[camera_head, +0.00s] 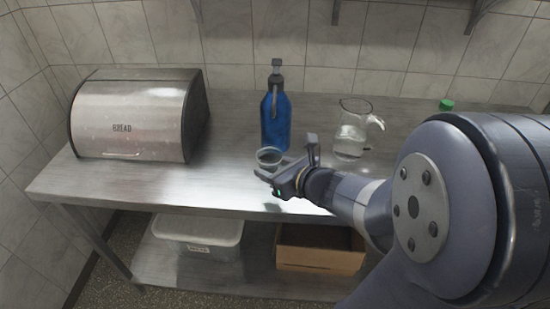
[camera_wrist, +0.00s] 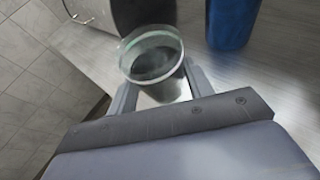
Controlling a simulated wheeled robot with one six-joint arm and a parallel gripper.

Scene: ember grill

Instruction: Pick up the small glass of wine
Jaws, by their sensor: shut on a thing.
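A small clear glass (camera_head: 269,157) is at the front of the steel table, left of my forearm. It also shows in the wrist view (camera_wrist: 152,62), upright or nearly so, with a greenish rim; I cannot make out clear wine in it. My gripper (camera_head: 272,172) is shut on the glass, with one finger on each side of it in the wrist view (camera_wrist: 158,90). I cannot tell whether the glass base touches the table.
A blue bottle (camera_head: 276,120) stands close behind the glass. A clear pitcher (camera_head: 351,135) stands to its right, behind my arm. A steel bread box (camera_head: 135,115) fills the table's left end. The steel table (camera_head: 225,175) is clear between box and glass.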

